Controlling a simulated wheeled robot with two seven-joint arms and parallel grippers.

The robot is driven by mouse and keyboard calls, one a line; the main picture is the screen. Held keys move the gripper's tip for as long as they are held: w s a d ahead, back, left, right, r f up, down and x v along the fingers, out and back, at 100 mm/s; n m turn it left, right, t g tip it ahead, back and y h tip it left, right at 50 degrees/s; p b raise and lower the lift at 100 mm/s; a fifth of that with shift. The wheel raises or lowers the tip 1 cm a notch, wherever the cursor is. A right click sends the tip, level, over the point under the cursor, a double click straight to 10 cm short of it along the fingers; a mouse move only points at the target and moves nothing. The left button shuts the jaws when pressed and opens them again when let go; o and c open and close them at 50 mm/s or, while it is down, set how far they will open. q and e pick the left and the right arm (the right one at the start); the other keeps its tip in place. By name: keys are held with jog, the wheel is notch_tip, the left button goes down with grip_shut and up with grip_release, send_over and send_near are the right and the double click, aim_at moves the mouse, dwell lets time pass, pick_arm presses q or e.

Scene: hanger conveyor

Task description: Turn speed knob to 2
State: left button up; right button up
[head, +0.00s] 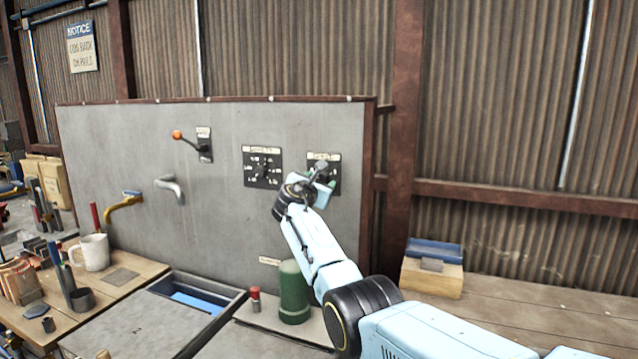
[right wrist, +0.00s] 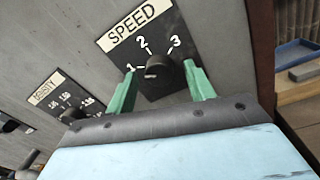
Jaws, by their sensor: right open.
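The black speed knob (right wrist: 165,74) sits on a dark plate labelled SPEED (right wrist: 140,25), with marks 1, 2 and 3 around it. A pale mark on the knob lies on its left side, toward the 1. My right gripper (right wrist: 160,88) is open, with one green finger on each side of the knob in the right wrist view. I cannot tell whether the fingers touch it. In the head view my right gripper (head: 318,185) covers much of the speed plate (head: 333,159). My left gripper is not in view.
A second dial plate (head: 262,167) is left of the speed plate on the grey panel (head: 110,140). An orange-tipped lever (head: 178,135) and a grey bent handle (head: 172,188) are further left. A green cylinder (head: 293,290) stands below, near my right arm.

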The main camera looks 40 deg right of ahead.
jog(key=c, duration=1)
jog(key=shift+o, duration=0.2)
jog(key=shift+w+f+m+h+b, duration=0.1)
jog(key=shift+m+h+b, duration=0.3)
jog(key=shift+m+b, duration=4.4)
jog(key=m+p, duration=0.2)
jog(key=shift+m, duration=0.4)
